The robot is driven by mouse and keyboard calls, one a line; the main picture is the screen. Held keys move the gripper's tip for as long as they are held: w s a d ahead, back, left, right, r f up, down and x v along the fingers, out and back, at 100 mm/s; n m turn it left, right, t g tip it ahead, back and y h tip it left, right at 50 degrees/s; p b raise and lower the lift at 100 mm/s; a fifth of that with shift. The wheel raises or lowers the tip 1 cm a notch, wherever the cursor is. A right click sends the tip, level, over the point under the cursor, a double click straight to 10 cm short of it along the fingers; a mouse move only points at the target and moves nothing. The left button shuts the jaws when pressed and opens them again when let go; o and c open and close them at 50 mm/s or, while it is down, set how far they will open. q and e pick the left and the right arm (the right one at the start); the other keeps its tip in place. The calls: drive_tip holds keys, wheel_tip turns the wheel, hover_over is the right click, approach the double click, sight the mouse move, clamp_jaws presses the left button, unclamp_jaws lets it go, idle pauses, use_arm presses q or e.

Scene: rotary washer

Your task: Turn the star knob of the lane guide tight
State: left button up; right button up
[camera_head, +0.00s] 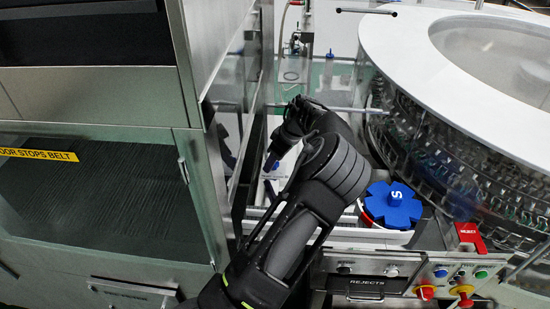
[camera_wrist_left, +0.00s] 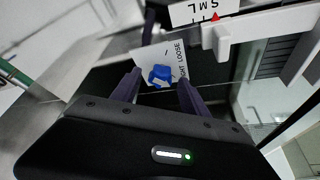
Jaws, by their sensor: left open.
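The small blue star knob (camera_wrist_left: 161,76) sits on a white plate (camera_wrist_left: 178,56) lettered with LOOSE and a second, partly hidden word. My left gripper (camera_wrist_left: 160,80) is open, with one dark finger on each side of the knob in the wrist view. I cannot tell whether the fingers touch it. In the head view my left gripper (camera_head: 271,160) reaches down beside the steel cabinet, and its wrist and arm hide much of the lane. A white plate marked S M L (camera_wrist_left: 205,10) has a red pointer (camera_wrist_left: 215,17) at its edge. My right gripper is not in view.
A big blue star wheel marked S (camera_head: 393,204) lies in a pale tray right of my arm. The round washer (camera_head: 450,150) with its white cover fills the right. A steel cabinet (camera_head: 150,200) stands close on the left. Control buttons (camera_head: 460,272) are at lower right.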

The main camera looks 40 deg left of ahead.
use_arm(q)
drive_tip(key=shift+c, duration=0.2)
clamp_jaws()
idle(0.4)
